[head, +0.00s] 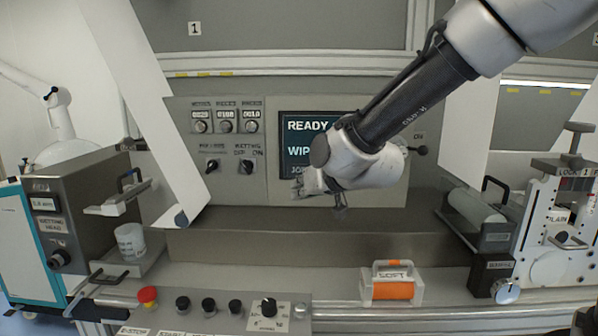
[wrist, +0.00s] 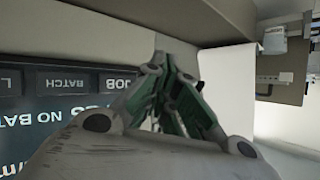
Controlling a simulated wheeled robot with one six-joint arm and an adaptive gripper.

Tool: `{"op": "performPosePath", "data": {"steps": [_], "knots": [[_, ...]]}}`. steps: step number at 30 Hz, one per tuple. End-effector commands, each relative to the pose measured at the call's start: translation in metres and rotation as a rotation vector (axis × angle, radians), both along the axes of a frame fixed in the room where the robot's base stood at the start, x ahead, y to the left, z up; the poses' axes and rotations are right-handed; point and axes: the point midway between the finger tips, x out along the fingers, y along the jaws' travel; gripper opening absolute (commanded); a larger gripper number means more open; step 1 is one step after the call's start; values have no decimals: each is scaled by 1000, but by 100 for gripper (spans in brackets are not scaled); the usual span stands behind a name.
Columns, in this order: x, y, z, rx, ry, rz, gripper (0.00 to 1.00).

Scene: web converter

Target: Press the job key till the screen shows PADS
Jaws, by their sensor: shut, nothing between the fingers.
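The dark screen (head: 300,135) on the grey panel shows "READY" and, below, a word starting "WIP"; my arm hides its right part. In the wrist view the screen (wrist: 40,125) appears upside down, with "NO BAT" readable. The job key (wrist: 119,83), marked "JOB", is in a row of dark keys at the screen's edge, beside the batch key (wrist: 62,82). My gripper (head: 320,190) is shut and empty in front of the screen's lower part. In the wrist view its fingertips (wrist: 160,62) are just right of the job key; I cannot tell whether they touch anything.
Counters and knobs (head: 226,125) sit left of the screen. A red button (head: 147,295) and black knobs line the front left. A white web (head: 145,105) slants down at left.

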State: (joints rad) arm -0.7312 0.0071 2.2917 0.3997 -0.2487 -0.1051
Motion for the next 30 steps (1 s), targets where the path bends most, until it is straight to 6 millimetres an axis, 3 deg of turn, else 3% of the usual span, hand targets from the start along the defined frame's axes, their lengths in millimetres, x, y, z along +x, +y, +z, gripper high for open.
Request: {"op": "performPosePath", "data": {"steps": [15, 30], "knots": [[67, -3, -1, -1, 1, -2, 0], [77, -3, 0, 0, 1, 0, 0]]}}
